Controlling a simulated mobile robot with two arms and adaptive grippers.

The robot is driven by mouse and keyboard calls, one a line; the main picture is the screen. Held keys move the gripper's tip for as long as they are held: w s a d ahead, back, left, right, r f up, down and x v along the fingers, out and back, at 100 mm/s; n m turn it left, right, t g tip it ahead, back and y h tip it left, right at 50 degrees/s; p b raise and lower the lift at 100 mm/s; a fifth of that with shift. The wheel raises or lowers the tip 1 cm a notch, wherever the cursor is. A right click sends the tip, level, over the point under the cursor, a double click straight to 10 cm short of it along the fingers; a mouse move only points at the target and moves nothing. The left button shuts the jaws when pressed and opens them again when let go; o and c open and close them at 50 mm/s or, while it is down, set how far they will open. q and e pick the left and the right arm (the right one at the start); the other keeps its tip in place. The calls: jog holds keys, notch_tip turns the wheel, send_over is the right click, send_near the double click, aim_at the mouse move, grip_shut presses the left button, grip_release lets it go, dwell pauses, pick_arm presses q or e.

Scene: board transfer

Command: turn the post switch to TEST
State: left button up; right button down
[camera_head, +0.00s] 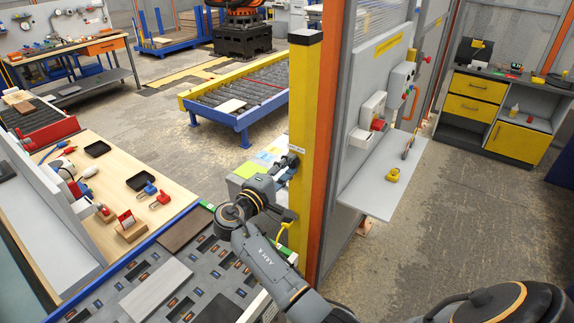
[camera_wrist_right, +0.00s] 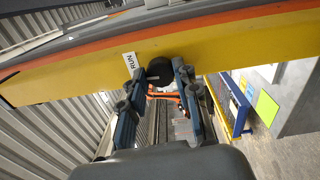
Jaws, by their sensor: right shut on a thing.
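The yellow post (camera_head: 303,110) stands upright at the centre of the head view and crosses the right wrist view (camera_wrist_right: 85,77) as a yellow band. A round black switch knob (camera_wrist_right: 160,68) sits on the post in the wrist view. A white RUN label (camera_wrist_right: 130,62) is just left of it. My right gripper (camera_head: 291,161) is at the post's left face, its fingers (camera_wrist_right: 157,77) on either side of the knob and shut on it. Which way the switch points cannot be told, and no TEST label is readable. My left gripper is not in view.
An orange-edged fence frame and a grey panel with a shelf (camera_head: 382,180) stand right of the post. A roller conveyor (camera_head: 245,88) lies behind. A workbench (camera_head: 160,215) with trays and small parts is at left. Open floor lies at the right.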

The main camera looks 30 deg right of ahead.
jog(key=shift+d+r+n, duration=0.1)
jog(key=shift+r+n, duration=0.1)
jog(key=shift+n, duration=0.3)
jog(key=c, duration=1.2)
grip_release()
jog(key=shift+o, duration=1.1)
jog(key=shift+d+f, duration=0.1)
jog(key=shift+f, duration=0.05)
jog(key=shift+a, duration=0.3)
jog(key=v, duration=1.1)
jog(key=shift+s, duration=0.2)
jog(key=shift+a+f, duration=0.1)
jog(key=shift+a, duration=0.05)
